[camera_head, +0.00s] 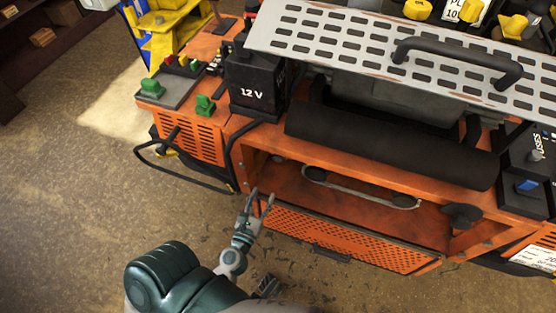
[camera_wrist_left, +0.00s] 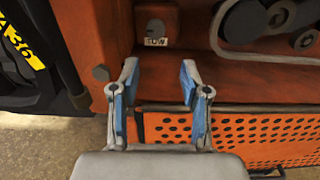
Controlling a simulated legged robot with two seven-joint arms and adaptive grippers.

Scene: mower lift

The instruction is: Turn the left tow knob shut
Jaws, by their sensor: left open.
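The left tow knob (camera_wrist_left: 155,29) is a small dark round knob on an orange block, with a pale label reading TOW below it, at the top of the left wrist view. In the head view its spot inside the orange opening is small and hard to make out. My left gripper (camera_head: 260,197) is at the left end of the opening, by the perforated orange panel. In the left wrist view the gripper (camera_wrist_left: 159,76) has its two blue-padded fingers apart with nothing between them. The knob lies beyond the fingertips, apart from them.
The perforated orange panel (camera_head: 340,240) hangs below the opening. A grey handle-shaped bar (camera_head: 360,192) and a dark knob (camera_head: 462,215) are farther right. A black roller (camera_head: 390,146) overhangs the opening. A bolt head (camera_wrist_left: 101,73) sits left of the fingers.

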